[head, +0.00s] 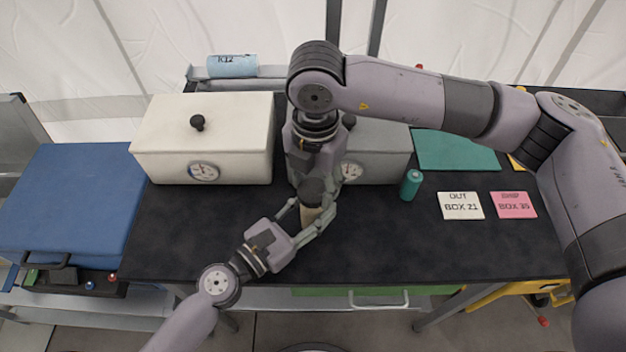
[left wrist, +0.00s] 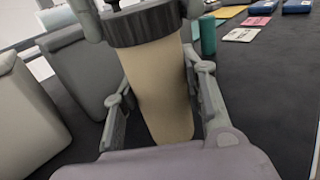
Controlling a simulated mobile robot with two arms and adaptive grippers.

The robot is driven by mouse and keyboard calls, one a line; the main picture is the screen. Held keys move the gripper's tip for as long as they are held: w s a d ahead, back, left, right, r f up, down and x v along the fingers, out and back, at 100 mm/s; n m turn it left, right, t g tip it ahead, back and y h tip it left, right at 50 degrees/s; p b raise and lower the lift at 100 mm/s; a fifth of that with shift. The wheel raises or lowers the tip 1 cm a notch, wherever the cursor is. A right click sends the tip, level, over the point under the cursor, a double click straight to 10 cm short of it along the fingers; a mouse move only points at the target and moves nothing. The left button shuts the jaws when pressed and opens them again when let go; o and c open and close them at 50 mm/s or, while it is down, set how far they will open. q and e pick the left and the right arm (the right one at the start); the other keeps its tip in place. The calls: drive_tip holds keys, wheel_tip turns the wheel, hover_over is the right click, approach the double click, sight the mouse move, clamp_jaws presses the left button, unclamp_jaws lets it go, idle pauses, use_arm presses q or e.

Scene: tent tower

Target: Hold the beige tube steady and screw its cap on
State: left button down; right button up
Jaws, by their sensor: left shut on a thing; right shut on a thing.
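The beige tube (head: 309,216) stands upright on the black bench top; it fills the middle of the left wrist view (left wrist: 160,90). My left gripper (head: 311,210) reaches in from the front left and is shut on the tube, a finger on each side. The dark ribbed cap (left wrist: 142,24) sits at the tube's mouth, level as far as I can see. How far it is threaded cannot be told. My right gripper (head: 312,182) points down from above and is shut on the cap. It hides most of the cap in the head view.
A white box with a gauge (head: 202,140) and a grey one (head: 380,150) stand behind the tube. The front bench area is clear.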

drive_tip(key=m, duration=0.5)
drive_tip(key=shift+m, duration=0.4)
drive_tip(key=m, duration=0.4)
drive_tip(key=shift+s+d+m, duration=0.1)
drive_tip(key=shift+m, duration=0.2)
drive_tip(key=o, duration=0.8)
drive_tip(key=shift+c, duration=0.2)
drive_tip(key=shift+r, duration=2.25)
drive_tip(key=shift+c, duration=0.4)
